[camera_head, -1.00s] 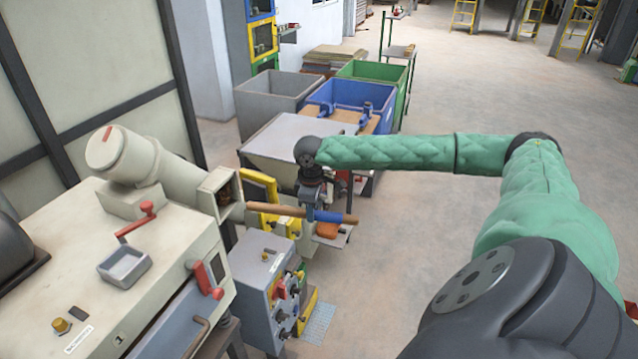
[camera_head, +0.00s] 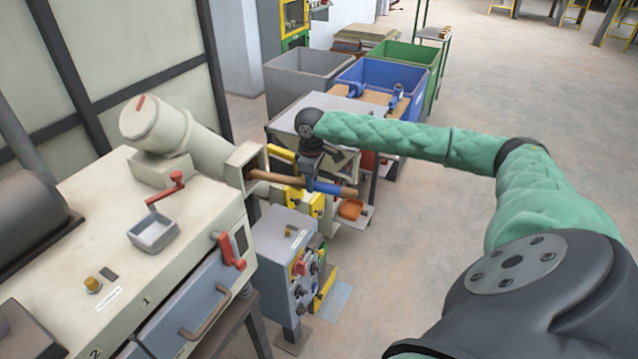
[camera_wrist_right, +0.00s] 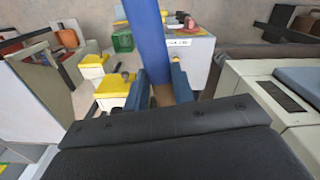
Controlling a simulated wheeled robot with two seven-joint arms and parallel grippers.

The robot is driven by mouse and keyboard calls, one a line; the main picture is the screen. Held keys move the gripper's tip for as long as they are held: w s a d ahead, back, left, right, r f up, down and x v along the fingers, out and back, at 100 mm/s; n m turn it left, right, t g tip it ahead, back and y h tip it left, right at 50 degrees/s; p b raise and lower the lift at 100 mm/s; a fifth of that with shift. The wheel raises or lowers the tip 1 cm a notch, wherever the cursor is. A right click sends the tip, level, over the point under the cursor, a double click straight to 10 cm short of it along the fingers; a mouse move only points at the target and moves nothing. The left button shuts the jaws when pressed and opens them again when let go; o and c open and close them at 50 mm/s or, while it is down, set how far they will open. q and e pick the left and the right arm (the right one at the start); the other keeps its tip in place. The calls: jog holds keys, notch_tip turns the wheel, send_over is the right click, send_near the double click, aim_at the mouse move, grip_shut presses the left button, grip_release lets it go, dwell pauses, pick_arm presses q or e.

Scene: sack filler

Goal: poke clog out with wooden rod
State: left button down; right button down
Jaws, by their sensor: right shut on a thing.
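My right gripper (camera_head: 312,184) is shut on the wooden rod (camera_head: 275,177), around its blue grip section (camera_head: 335,190). The rod lies nearly level, with its bare wooden end pointing left. That end is at the open mouth of the cream spout (camera_head: 243,156); whether it is inside cannot be told. The spout slopes down from the cream machine. The clog cannot be made out clearly in the dark mouth. In the right wrist view the blue grip (camera_wrist_right: 145,40) runs up from between the fingers (camera_wrist_right: 160,90). My left gripper is not in view.
A grey control box (camera_head: 285,250) with knobs stands below the rod. Yellow clamp parts (camera_head: 294,195) are close under the rod. Floor on the right is clear.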

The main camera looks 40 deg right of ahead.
aim_at(344, 191)
jog(key=shift+w+a, duration=0.35)
jog(key=shift+w, duration=0.5)
jog(key=shift+w+a, duration=0.35)
jog(key=shift+w, duration=0.45)
jog(key=shift+s+d, duration=0.3)
jog(key=shift+s, duration=0.2)
jog(key=shift+s+d, duration=0.3)
jog(key=shift+s, duration=0.5)
jog(key=shift+s+d, duration=0.25)
jog(key=shift+s, duration=0.5)
jog(key=shift+w+a, duration=0.3)
jog(key=shift+w, duration=0.35)
jog(key=shift+w+a, duration=0.25)
jog(key=shift+w, duration=0.45)
jog(key=shift+w+a, duration=0.3)
jog(key=shift+w, duration=0.35)
jog(key=shift+s+d, duration=0.9)
jog(key=shift+s, duration=1.25)
jog(key=shift+s+d, duration=0.9)
jog(key=shift+s, duration=1.25)
jog(key=shift+s+d, duration=0.9)
jog(key=shift+s, duration=1.25)
